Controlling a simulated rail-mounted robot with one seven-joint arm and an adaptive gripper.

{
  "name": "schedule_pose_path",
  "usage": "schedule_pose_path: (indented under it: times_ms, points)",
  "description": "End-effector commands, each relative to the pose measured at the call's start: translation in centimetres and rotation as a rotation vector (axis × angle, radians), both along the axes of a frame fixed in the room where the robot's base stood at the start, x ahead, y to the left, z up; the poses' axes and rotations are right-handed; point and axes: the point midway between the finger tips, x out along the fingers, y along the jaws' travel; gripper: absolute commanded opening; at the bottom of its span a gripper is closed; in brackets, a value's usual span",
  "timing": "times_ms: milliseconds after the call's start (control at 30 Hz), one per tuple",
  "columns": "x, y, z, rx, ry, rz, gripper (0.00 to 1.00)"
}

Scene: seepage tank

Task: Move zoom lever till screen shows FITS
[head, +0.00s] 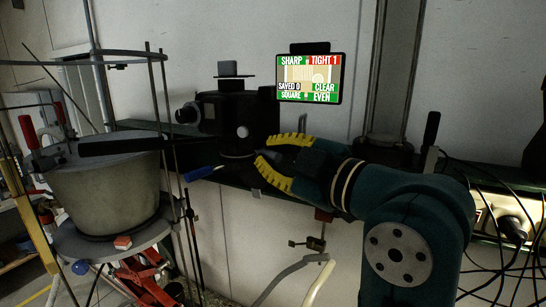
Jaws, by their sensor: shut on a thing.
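The screen (309,78) on the wall reads SHARP, TIGHT 1, SAVED 0, CLEAR, SQUARE and EVEN. TIGHT 1 is on red; SHARP, SQUARE and EVEN are on green. A black camera (225,115) with a lens barrel facing left stands to the left below the screen. My gripper (262,158), with yellow finger pads, reaches in from the right to the camera's lower right side. Its fingers are closed around the zoom lever, which is mostly hidden between them and hard to make out against the dark mount.
A large grey tank (104,193) stands on a round stand at left, with thin rods beside it. A blue-handled tool (200,173) lies near the camera's base. Cables and a plug (512,228) hang at right. Vertical rails rise behind my arm.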

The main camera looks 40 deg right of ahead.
Motion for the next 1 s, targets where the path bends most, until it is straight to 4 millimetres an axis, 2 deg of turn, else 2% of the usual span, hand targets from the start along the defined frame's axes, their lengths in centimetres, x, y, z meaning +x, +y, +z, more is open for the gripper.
schedule_pose_path:
  times_ms: [100, 133, 267, 533, 667, 767, 1000]
  points:
    - [0.0, -0.1, 0.0, 0.001, 0.002, -0.002, 0.00]
    - [0.0, -0.1, 0.0, 0.001, 0.002, -0.002, 0.18]
    - [0.0, -0.1, 0.0, 0.000, 0.001, -0.002, 0.43]
    - [0.0, -0.1, 0.0, 0.000, 0.001, -0.001, 0.44]
    - [-1.0, -0.2, 0.0, 0.000, -0.002, -0.003, 0.44]
    - [-3.0, -0.1, 0.0, -0.002, -0.002, -0.006, 0.44]
    - [-9.0, 0.1, 0.0, -0.002, -0.001, -0.007, 0.44]
